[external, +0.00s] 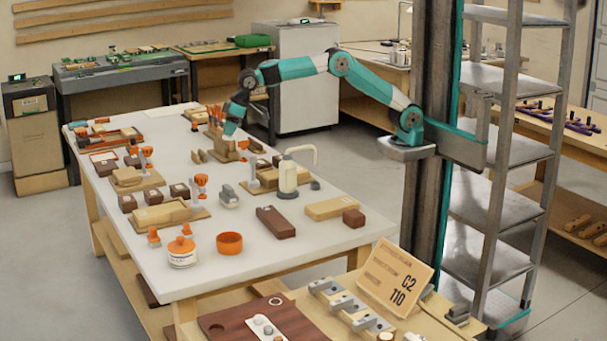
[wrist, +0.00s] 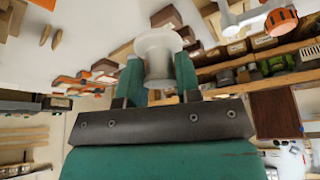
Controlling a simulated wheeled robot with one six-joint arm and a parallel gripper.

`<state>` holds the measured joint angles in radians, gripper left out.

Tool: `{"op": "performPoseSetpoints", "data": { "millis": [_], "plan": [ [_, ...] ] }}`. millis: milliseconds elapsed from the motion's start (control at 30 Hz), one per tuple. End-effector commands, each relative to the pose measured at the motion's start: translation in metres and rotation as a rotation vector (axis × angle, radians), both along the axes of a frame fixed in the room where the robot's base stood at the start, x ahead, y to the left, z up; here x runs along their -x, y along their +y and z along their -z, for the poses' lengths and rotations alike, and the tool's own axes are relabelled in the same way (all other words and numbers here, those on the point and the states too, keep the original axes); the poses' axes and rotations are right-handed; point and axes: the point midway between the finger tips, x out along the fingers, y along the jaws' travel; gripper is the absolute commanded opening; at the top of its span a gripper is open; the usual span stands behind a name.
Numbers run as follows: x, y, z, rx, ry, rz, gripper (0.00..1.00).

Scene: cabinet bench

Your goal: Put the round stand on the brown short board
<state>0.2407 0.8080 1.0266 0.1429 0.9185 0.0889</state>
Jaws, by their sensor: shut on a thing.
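The round stand (wrist: 158,48) is a pale grey spool-like piece with wide round ends. In the wrist view it sits between the two teal fingers of my gripper (wrist: 159,74), which is shut on it. In the external view my gripper (external: 231,126) is over the far part of the white table, beside a wooden tool holder; I cannot make out the stand there. A dark brown short board (external: 276,222) lies flat on the near middle of the table, well apart from my gripper. Its top looks bare. I cannot tell it for sure in the wrist view.
A light wooden block (external: 331,208) and a small brown block (external: 353,217) lie right of the board. An orange bowl (external: 229,243) and a jar (external: 182,252) stand in front-left. Bare tabletop (external: 300,250) lies in front.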

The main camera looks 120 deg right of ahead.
Motion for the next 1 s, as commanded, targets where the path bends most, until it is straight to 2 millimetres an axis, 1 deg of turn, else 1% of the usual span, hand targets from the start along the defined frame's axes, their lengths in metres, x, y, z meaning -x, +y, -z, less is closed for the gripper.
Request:
{"op": "performPoseSetpoints", "data": {
  "millis": [33,67,100,167,200,267,300,400,500,600,667,767,867,1000],
  "plan": [
    [-0.005,0.032,-0.004,0.0,-0.001,-0.051,0.09],
    [-0.006,0.049,-0.005,0.0,-0.001,-0.078,0.09],
    [-0.008,0.072,-0.007,0.001,0.0,-0.116,0.09],
    [-0.008,0.107,-0.009,0.0,-0.001,-0.171,0.09],
    [-0.007,0.13,-0.01,0.0,-0.001,-0.208,0.09],
    [-0.005,0.162,-0.012,0.0,0.0,-0.26,0.09],
    [-0.002,0.182,-0.013,-0.001,-0.001,-0.293,0.09],
    [0.005,0.223,-0.015,-0.001,-0.002,-0.362,0.09],
    [0.013,0.254,-0.016,-0.001,0.0,-0.413,0.09],
    [0.018,0.272,-0.017,-0.002,-0.001,-0.445,0.09],
    [0.02,0.278,-0.015,-0.002,-0.001,-0.455,0.09],
    [0.021,0.282,-0.002,-0.002,0.003,-0.462,0.09],
    [0.022,0.281,0.023,-0.002,0.006,-0.463,0.09],
    [0.022,0.281,0.063,-0.003,0.007,-0.462,0.09]
  ]
}}
